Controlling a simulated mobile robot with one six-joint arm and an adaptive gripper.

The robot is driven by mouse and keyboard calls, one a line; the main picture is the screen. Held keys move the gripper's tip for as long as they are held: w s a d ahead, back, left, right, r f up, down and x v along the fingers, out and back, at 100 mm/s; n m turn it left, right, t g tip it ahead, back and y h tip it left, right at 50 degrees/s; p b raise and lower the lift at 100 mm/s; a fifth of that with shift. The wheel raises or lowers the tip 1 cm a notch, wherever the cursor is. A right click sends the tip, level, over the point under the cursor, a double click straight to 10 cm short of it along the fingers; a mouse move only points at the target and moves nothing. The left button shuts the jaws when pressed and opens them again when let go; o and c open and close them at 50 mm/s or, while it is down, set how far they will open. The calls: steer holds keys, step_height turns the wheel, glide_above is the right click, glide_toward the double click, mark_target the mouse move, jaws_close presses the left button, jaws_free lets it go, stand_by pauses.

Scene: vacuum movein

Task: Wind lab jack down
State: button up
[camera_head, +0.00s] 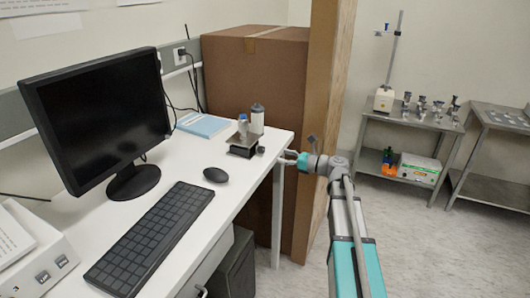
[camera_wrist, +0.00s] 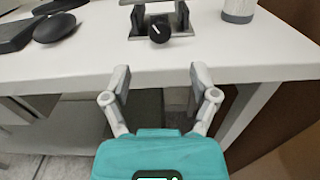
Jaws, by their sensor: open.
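The lab jack (camera_head: 243,147) stands near the right end of the white desk, with a small bottle on its top plate in the head view. Its black knob (camera_wrist: 159,29) faces the desk's front edge and my gripper in the wrist view. The jack's top is cut off there, so its height is hard to tell. My gripper (camera_wrist: 156,72) is open and empty, just off the desk's front edge. Its fingers point toward the knob, with a gap between. In the head view my gripper (camera_head: 288,158) is right of the jack, apart from it.
A white-grey container (camera_head: 257,118) stands right behind the jack. A mouse (camera_head: 216,175), keyboard (camera_head: 150,240), monitor (camera_head: 100,115) and blue book (camera_head: 203,125) share the desk (camera_head: 235,195). A tall cardboard box (camera_head: 255,75) stands beyond the desk's end. The desktop before the knob is clear.

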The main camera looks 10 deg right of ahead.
mark_target(264, 151)
steer(key=shift+x, duration=3.85)
jaws_close()
